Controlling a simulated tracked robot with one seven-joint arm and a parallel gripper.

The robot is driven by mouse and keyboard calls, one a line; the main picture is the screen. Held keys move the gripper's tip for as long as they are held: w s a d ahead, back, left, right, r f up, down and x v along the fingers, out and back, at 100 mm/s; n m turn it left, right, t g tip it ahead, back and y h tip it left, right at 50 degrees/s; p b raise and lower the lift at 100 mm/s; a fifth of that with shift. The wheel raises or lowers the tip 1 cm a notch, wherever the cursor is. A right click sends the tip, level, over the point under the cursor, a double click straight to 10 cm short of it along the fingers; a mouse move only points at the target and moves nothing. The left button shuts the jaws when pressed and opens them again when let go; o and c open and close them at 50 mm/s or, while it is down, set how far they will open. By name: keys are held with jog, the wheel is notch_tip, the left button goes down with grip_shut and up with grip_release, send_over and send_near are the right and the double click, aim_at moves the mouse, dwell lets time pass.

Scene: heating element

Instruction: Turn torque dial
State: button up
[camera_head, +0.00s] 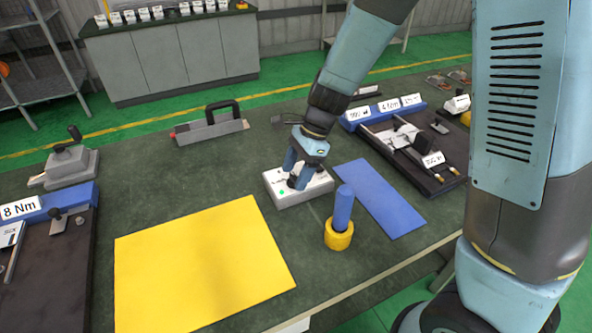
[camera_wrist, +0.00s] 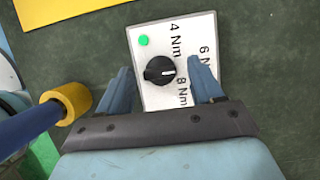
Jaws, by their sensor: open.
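The torque dial (camera_wrist: 159,71) is a round black knob on a white-topped box (camera_wrist: 150,40), with labels 4 Nm, 6 Nm and 8 Nm around it and a green light (camera_wrist: 144,41). Its white mark points right in the wrist view, towards the side between the 6 Nm and 8 Nm labels. My gripper (camera_wrist: 161,72) is open, with one blue finger on each side of the dial and gaps between. In the head view the box (camera_head: 312,191) sits on the green table, with my gripper (camera_head: 294,176) right above it, hiding the dial. Finger height against the knob is unclear.
A yellow mat (camera_head: 200,268) lies front left of the box and a blue mat (camera_head: 380,197) to its right. A blue-handled tool in a yellow ring (camera_head: 339,234) stands close in front. A fixture labelled 8 Nm (camera_head: 45,250) is far left; another fixture (camera_head: 425,160) is right.

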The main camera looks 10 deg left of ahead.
jog(key=shift+c, duration=0.3)
jog(key=c, duration=1)
jog(key=shift+n, duration=0.3)
jog(key=n+h, duration=0.1)
jog(key=n, duration=0.1)
jog(key=n+g+h, duration=0.1)
jog(key=n, duration=0.2)
jog(key=shift+w+a+n+g, duration=0.15)
jog(key=shift+n+g, duration=0.15)
jog(key=n+h, duration=0.1)
jog(key=n, duration=0.1)
jog(key=n+h, duration=0.1)
jog(key=n, duration=0.2)
jog(key=shift+a+n+g, duration=0.15)
jog(key=shift+n+g, duration=0.15)
jog(key=o, duration=1.1)
jog(key=shift+c, duration=0.2)
